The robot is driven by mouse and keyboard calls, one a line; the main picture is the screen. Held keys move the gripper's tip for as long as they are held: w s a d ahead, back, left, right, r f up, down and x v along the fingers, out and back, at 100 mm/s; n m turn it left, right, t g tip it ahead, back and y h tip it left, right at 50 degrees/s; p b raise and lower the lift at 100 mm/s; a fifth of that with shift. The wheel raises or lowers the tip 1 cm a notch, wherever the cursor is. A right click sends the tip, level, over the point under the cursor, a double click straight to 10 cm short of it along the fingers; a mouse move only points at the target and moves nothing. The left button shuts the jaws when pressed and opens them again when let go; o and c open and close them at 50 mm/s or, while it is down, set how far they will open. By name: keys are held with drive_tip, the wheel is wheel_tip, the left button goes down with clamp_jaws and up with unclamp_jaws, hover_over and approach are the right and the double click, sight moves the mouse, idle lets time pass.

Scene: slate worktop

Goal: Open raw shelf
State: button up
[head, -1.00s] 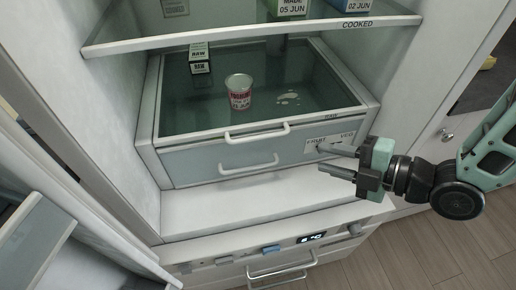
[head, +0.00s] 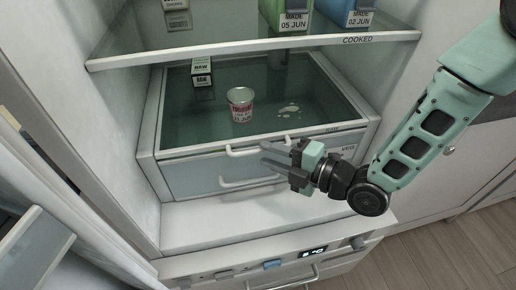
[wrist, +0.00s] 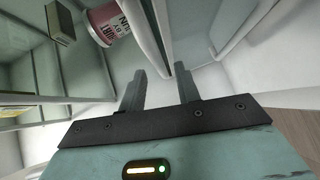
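The raw shelf (head: 185,135) is a dark glass pull-out shelf with a white frame inside the open fridge. It looks pushed in. A white bar handle (head: 240,152) runs along its front edge. My gripper (head: 264,153) is at the right end of this handle, fingers pointing left. In the wrist view my gripper (wrist: 160,70) is open, with two parallel fingers apart and nothing clearly between them. A white bar or edge shows just ahead of the fingertips. I cannot tell whether the fingers touch the handle.
The fruit and veg drawer (head: 200,179) is below. The cooked shelf (head: 250,50) overhangs above, holding cartons. The fridge door stands at left.

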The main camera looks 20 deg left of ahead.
sight(258, 150)
drive_tip(key=shift+x, duration=1.85)
clamp_jaws()
